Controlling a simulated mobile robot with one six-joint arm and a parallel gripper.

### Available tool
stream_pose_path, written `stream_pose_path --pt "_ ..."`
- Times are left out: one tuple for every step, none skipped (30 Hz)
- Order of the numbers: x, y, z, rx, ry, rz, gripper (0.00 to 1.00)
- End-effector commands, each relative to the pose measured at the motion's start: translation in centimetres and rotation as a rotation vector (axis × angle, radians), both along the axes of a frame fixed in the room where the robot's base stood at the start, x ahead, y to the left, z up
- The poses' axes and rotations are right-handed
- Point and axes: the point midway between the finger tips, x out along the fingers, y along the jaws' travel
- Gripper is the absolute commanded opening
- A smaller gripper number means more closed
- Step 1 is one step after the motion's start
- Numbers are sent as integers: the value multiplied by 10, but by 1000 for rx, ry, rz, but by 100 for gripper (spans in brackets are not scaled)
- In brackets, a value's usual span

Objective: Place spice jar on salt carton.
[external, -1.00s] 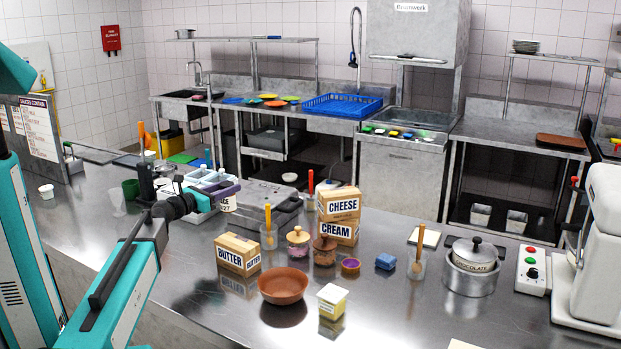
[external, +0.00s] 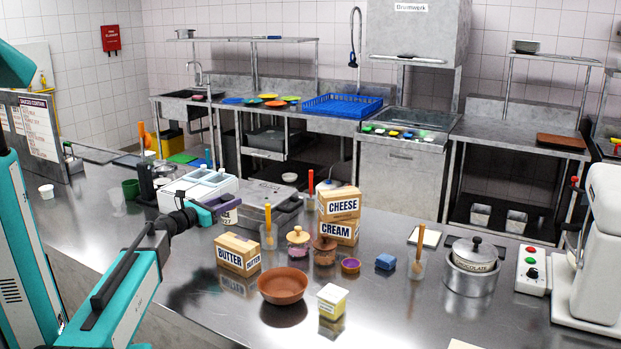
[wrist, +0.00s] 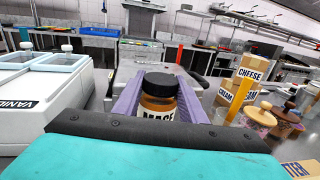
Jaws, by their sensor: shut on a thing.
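My gripper (external: 222,207) has purple fingers and is shut on the spice jar (external: 230,217). In the wrist view the spice jar (wrist: 158,104) stands upright between the fingers (wrist: 159,88), with a black lid, brown contents and a label partly reading MACE. Its lower part is hidden by my wrist. The jar is held above the counter, left of and behind the BUTTER carton (external: 238,255). No carton with a readable SALT label shows. A small pale-yellow carton (external: 331,300) at the front has a label too small to read.
The CHEESE carton (external: 339,204) is stacked on the CREAM carton (external: 337,232). White tubs (external: 200,185) stand close behind my gripper. A brown bowl (external: 283,287), wooden-lidded jars (external: 298,243) and a blue block (external: 386,262) stand to the right.

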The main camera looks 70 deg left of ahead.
Motion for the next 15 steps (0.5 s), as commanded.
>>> stream_pose_path --pt "0 0 1 1 -1 0 8" --pt "0 0 1 1 -1 0 8" --pt "0 0 0 1 -1 0 8" --pt "0 0 0 0 -1 0 8" --pt "0 0 -1 0 -1 0 8" --pt "0 0 -3 -1 -1 0 8" --pt "0 0 -4 -2 -1 0 8" --pt "0 0 -6 -1 -2 0 8" --pt "0 0 -9 -1 -2 0 8" --pt "0 0 -12 -2 -1 0 8" --pt "0 0 -15 -2 -1 0 8" --pt "0 0 -20 -2 0 0 8" --pt "0 0 -24 -2 0 0 8" --pt "0 0 -27 -3 -2 0 8" --pt "0 1 -30 -2 -1 0 8"
